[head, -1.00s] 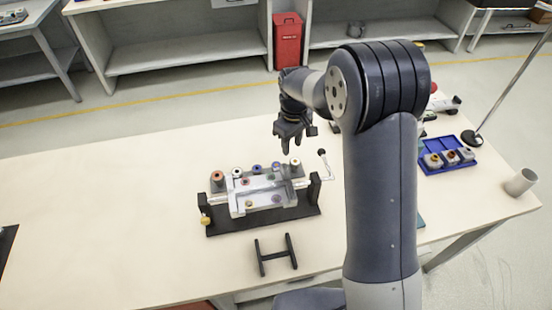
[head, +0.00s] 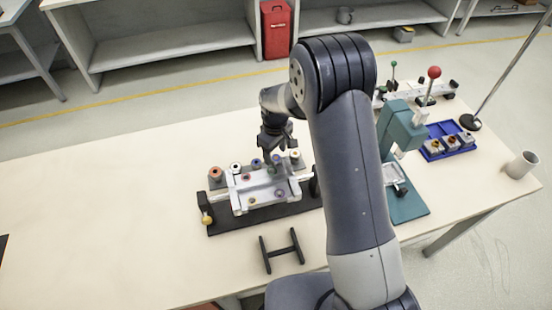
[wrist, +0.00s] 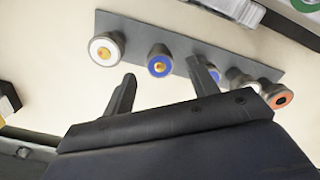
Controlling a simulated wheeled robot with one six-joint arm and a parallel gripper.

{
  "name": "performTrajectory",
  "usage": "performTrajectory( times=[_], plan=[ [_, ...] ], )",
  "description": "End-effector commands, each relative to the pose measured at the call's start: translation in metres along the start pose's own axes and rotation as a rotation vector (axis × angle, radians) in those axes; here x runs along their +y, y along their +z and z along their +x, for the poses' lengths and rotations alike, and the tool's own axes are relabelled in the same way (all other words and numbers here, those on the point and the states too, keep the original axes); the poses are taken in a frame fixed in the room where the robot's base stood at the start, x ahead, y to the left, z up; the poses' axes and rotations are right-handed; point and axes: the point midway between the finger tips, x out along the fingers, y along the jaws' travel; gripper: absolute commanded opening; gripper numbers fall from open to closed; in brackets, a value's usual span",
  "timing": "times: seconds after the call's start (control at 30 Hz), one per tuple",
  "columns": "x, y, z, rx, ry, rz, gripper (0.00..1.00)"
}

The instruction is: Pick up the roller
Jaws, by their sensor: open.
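A row of several upright rollers with coloured ends stands on a grey strip behind the fixture. In the head view, the row has an orange-ended roller (head: 215,172) at the left, a white-ended one (head: 236,168), a blue-ended one (head: 256,164), and a white-ended one (head: 295,156) at the right. My gripper (head: 274,147) is open above the right half of the row. In the wrist view, a blue-ended roller (wrist: 160,63) shows beyond the gap between my open fingers (wrist: 162,84). A finger partly hides another blue-ended roller. I cannot tell which roller the task names.
In front of the row is a black-based fixture (head: 235,222) with a clear-white carriage. A black H-shaped stand (head: 282,251) lies nearer.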

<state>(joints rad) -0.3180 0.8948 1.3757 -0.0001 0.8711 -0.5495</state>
Motion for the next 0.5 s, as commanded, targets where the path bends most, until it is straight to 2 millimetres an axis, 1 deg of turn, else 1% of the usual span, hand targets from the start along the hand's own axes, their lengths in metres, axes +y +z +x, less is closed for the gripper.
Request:
performTrajectory(
  times=[0.1,0.23,0.33,0.5],
  plan=[
    [-0.001,0.007,0.017,-0.004,-0.003,0.001,0.56],
    [-0.001,0.005,0.031,-0.002,-0.001,0.0,0.56],
    [-0.001,0.005,0.036,-0.001,0.0,0.0,0.56],
    [0.0,0.005,0.037,0.0,0.0,-0.001,0.56]
  ],
)
